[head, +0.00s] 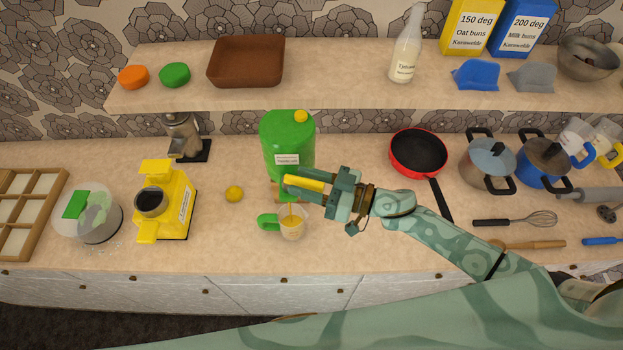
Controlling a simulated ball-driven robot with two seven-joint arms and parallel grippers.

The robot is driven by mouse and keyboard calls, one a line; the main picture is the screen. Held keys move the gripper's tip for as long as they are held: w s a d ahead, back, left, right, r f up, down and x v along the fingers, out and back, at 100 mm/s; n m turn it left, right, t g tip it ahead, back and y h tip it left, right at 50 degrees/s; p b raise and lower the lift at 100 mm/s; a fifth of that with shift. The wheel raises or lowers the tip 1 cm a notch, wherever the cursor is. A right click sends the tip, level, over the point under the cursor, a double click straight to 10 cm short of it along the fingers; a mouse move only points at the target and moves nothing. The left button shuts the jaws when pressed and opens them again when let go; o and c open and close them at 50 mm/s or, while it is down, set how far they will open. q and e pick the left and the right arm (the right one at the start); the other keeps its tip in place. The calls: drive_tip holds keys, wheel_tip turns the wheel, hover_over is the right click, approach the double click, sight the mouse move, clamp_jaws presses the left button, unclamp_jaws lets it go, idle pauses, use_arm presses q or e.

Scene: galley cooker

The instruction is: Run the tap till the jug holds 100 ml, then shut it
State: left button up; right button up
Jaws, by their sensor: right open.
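A green drinks dispenser (287,135) with a yellow knob on its lid and a white label stands at the middle of the worktop. A yellow tap lever (303,182) is at its lower front. A clear jug (293,224) with a green handle stands upright below the tap. A thin orange-yellow stream runs down into it, and some yellow liquid shows inside. The level marks are too small to read. My right gripper (305,188) is open at the tap, with the lever between its fingers; I cannot tell whether they touch it. My left gripper is out of view.
A yellow machine (178,204) and a small yellow ball (234,194) are to the left. A red frying pan (418,153), pots and a whisk (528,220) are to the right. A shelf (340,85) runs above. The worktop front left of the jug is clear.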

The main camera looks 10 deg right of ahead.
drive_tip(key=b+v, duration=0.1)
drive_tip(key=v, duration=1.5)
drive_tip(key=shift+d+b, duration=0.2)
drive_tip(key=shift+b, duration=0.15)
idle(5.2)
drive_tip(key=w+a+n+b, duration=0.1)
drive_tip(key=w+a+b, duration=0.1)
drive_tip(key=a, duration=0.2)
drive_tip(key=w+a+n+b, duration=0.1)
drive_tip(key=w+a+n, duration=0.1)
drive_tip(key=a, duration=0.3)
drive_tip(key=w+a+n+b, duration=0.1)
drive_tip(key=w+a+b, duration=0.1)
drive_tip(key=a, duration=0.3)
drive_tip(key=shift+w+f+n+b, duration=0.1)
drive_tip(key=shift+w+n+b, duration=0.25)
drive_tip(key=shift+w, duration=0.45)
